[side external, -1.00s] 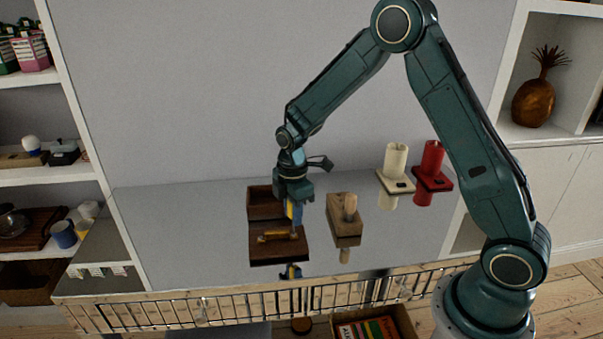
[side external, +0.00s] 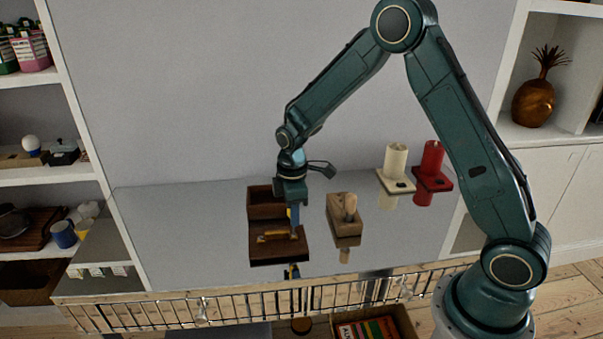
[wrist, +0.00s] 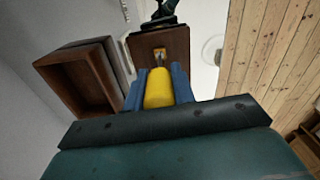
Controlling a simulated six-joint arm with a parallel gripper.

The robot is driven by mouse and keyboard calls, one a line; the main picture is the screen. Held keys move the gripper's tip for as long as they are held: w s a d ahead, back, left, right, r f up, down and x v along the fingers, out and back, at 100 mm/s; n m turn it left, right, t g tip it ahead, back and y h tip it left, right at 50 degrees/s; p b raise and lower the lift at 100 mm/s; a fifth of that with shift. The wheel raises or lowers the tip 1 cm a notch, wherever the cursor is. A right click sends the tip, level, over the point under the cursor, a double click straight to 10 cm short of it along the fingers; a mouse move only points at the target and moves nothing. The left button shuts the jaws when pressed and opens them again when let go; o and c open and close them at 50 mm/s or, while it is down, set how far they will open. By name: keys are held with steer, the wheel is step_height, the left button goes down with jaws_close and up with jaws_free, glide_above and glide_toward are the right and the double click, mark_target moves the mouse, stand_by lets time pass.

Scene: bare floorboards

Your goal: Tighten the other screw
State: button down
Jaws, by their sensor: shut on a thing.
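My gripper (side external: 294,216) points down over a dark wooden board (side external: 265,253) with a brass handle-like fitting (side external: 270,238) on it. In the wrist view my gripper's blue fingers (wrist: 158,90) are shut on a yellow screwdriver handle (wrist: 158,88). Its thin shaft reaches down to the brass fitting (wrist: 159,50) on the board (wrist: 175,42). I cannot tell whether the tip sits in a screw; the screws are too small or hidden. An open dark wooden box (side external: 264,204) adjoins the board at its far side, and it also shows in the wrist view (wrist: 62,64).
A wooden block with a rounded peg (side external: 344,228) stands right of the board. A cream candle (side external: 395,160) and a red candle (side external: 432,162) stand on holders farther right. The grey reflective tabletop (side external: 180,235) is clear to the left.

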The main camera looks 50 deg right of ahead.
stand_by(0.4)
steer(key=shift+r, duration=0.4)
stand_by(0.4)
steer(key=n, duration=1.2)
steer(key=shift+n, duration=2.1)
steer(key=shift+f, duration=0.45)
